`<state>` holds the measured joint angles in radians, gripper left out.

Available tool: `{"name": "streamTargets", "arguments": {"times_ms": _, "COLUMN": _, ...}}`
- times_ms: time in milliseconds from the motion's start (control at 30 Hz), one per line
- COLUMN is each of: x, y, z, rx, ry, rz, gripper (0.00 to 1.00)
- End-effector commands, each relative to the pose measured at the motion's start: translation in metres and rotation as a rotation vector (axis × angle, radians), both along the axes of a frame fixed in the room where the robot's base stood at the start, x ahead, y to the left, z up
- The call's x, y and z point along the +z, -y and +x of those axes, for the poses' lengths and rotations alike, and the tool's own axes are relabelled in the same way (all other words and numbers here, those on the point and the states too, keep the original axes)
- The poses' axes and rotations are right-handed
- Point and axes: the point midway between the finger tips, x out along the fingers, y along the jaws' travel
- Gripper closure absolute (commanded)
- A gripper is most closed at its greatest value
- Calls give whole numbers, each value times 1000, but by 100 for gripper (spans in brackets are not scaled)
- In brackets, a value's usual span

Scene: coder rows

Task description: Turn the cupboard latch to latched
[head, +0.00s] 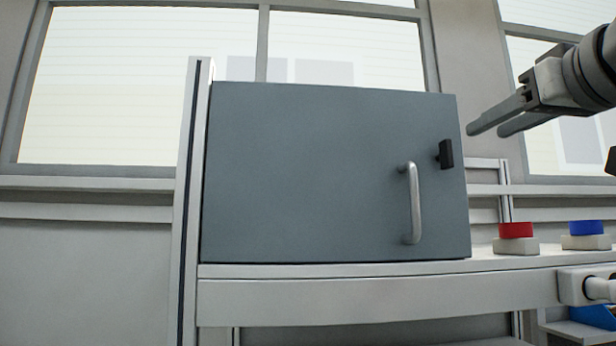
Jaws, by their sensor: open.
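The cupboard (310,175) is a grey-blue box on a pale bench, with its door closed toward me. The latch (446,154) is a small black piece near the door's right edge, standing about upright. A silver bar handle (413,203) sits just below and left of it. My gripper (494,125) is open and empty, to the right of the latch and slightly higher in the picture. Its two dark fingers point left toward the latch, with a visible gap to it in the picture. I cannot tell the depth between them.
A red button (516,230) and a blue button (586,228) on pale bases stand on the bench (380,300) right of the cupboard. A pale post (191,200) rises at the cupboard's left side. A blue bin (596,316) shows at the lower right.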

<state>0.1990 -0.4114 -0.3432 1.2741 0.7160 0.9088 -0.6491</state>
Motion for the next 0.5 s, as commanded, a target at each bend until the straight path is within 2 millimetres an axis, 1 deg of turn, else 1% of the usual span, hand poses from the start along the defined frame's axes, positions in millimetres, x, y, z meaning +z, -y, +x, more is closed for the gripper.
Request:
{"name": "streamTargets", "arguments": {"times_ms": 33, "x": 1, "y": 0, "z": 13, "rx": 0, "ry": -4, "rz": 1, "gripper": 55}}
{"name": "streamTargets", "arguments": {"times_ms": 300, "x": 1, "y": -2, "z": 71, "rx": 1, "ry": -3, "rz": 1, "gripper": 55}}
{"name": "streamTargets", "arguments": {"times_ms": 400, "x": 1, "y": -2, "z": 87, "rx": -1, "ry": -3, "rz": 0, "gripper": 55}}
{"name": "streamTargets", "arguments": {"times_ms": 500, "x": 1, "y": -3, "z": 99, "rx": -1, "ry": -1, "rz": 0, "gripper": 55}}
